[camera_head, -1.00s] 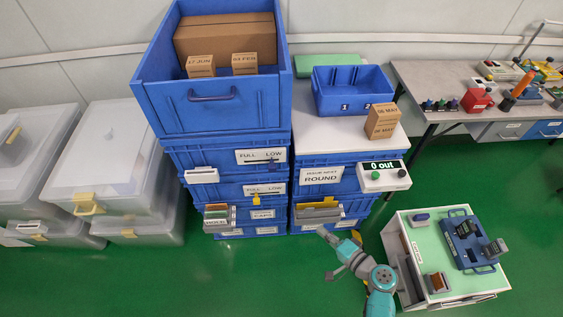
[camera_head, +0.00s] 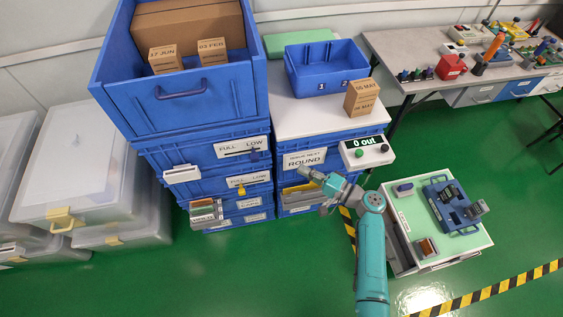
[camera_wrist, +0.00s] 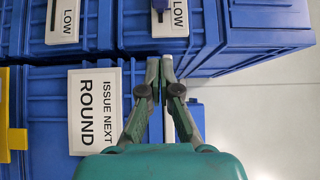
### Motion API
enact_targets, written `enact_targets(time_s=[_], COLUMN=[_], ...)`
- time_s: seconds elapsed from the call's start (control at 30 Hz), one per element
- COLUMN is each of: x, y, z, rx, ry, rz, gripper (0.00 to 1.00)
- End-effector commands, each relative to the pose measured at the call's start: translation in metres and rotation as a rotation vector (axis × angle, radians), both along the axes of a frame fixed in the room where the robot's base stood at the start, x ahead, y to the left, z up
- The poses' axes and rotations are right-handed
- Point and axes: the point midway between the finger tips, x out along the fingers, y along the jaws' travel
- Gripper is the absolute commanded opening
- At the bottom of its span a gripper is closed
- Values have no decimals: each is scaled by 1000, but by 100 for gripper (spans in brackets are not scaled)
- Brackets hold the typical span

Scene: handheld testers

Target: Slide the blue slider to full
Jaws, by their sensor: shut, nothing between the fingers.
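The blue slider (camera_head: 255,155) sits at the LOW end of the upper FULL–LOW plate (camera_head: 228,149), on the front of the left blue stack. In the wrist view the blue slider (camera_wrist: 159,4) is cut by the top edge, beside the LOW label (camera_wrist: 181,16). My gripper (camera_head: 303,171) is in front of the right stack, right of and a little below the slider. In the wrist view my gripper (camera_wrist: 160,62) is shut and empty, its tips pointing toward the plate and apart from the slider.
A yellow slider (camera_head: 241,190) is on the lower FULL–LOW plate. The ROUND sign (camera_head: 305,159) and the "0 out" counter box (camera_head: 366,151) are close to my gripper. A green-topped cart (camera_head: 418,215) stands at right. Green floor is open in front of the left stack.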

Motion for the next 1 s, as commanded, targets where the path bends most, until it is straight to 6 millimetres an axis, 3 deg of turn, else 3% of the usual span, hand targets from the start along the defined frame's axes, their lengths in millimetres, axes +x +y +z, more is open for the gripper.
enact_targets(time_s=[0.57,0.8,1.0], x=[46,37,35], y=[86,114,122], z=[0,0,0], rx=[0,0,0], ry=[-1,-1,-1], rz=[3,2,0], gripper=[0,0,0])
